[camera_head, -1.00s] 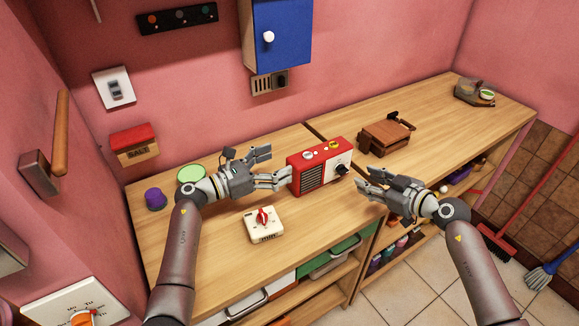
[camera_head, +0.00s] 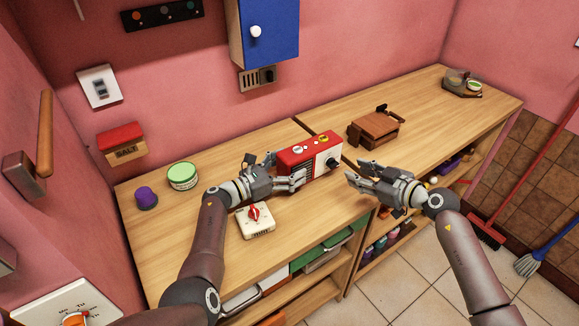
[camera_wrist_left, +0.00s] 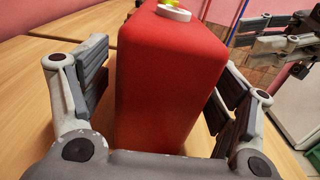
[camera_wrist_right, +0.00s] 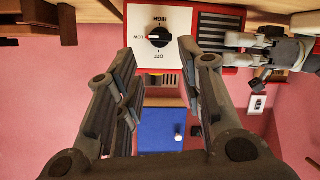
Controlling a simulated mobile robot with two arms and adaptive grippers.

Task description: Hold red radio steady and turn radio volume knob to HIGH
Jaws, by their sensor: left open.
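The red radio (camera_head: 293,156) stands upright on the wooden counter, its white dial face towards the right. My left gripper (camera_head: 287,171) is open around the radio's left end. In the left wrist view the red body (camera_wrist_left: 165,85) sits between its spread fingers, with gaps at both sides. The black volume knob (camera_head: 334,160) is on the dial face. In the right wrist view, the knob (camera_wrist_right: 158,35) has its red mark on the LOW side; HIGH is printed above it there. My right gripper (camera_head: 357,172) is open and empty, apart from the knob and facing it.
A green-lidded tin (camera_head: 182,176) and a purple-topped item (camera_head: 146,198) stand to the left. A brown wooden box (camera_head: 374,130) is behind and right of the radio. The counter's far right is mostly clear.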

